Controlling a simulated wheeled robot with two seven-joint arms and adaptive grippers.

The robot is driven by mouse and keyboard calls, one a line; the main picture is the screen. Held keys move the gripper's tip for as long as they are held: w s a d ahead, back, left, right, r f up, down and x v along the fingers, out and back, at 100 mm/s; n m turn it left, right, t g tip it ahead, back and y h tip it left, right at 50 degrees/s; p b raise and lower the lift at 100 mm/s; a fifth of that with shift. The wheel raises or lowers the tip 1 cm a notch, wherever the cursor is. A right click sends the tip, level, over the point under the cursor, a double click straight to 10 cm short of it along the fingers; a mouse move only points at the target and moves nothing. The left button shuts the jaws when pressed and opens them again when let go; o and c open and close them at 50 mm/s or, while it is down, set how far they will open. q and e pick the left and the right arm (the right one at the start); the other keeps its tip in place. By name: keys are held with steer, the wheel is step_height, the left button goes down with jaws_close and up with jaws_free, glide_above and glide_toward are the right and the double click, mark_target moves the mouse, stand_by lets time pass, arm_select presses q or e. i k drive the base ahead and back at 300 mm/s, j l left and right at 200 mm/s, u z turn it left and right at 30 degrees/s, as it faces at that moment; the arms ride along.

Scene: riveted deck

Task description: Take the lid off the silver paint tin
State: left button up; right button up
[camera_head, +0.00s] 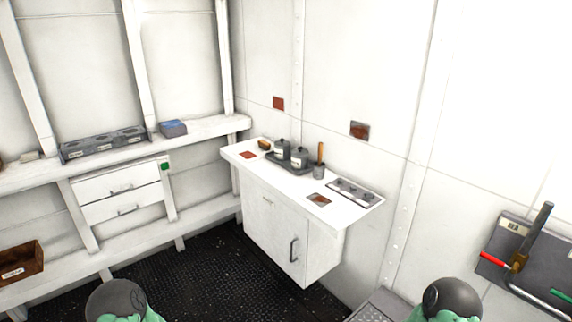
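Two small grey tins with lids and pale labels stand side by side on a dark tray (273,158) on the white cabinet top. One is the left tin (281,148) and the other the right tin (299,158). Both lids look to be on. They are too small to tell which one is the silver paint tin. Neither of my grippers is in view; only rounded dark and green parts of my arms show at the bottom edge. The cabinet is well ahead of me, across the floor.
A grey cup (319,171) with a wooden-handled tool stands right of the tins. A brown brush-like item (264,145) lies to their left. A grey panel with round parts (354,190) lies at the right end. Dark floor (195,285) before the white cabinet (275,225) looks clear.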

mark_target(299, 151)
steer(key=i+j+z, duration=0.3)
steer(key=i+j, duration=0.45)
steer(key=i+j+z, duration=0.1)
steer(key=i+j, duration=0.45)
steer(key=j, duration=0.1)
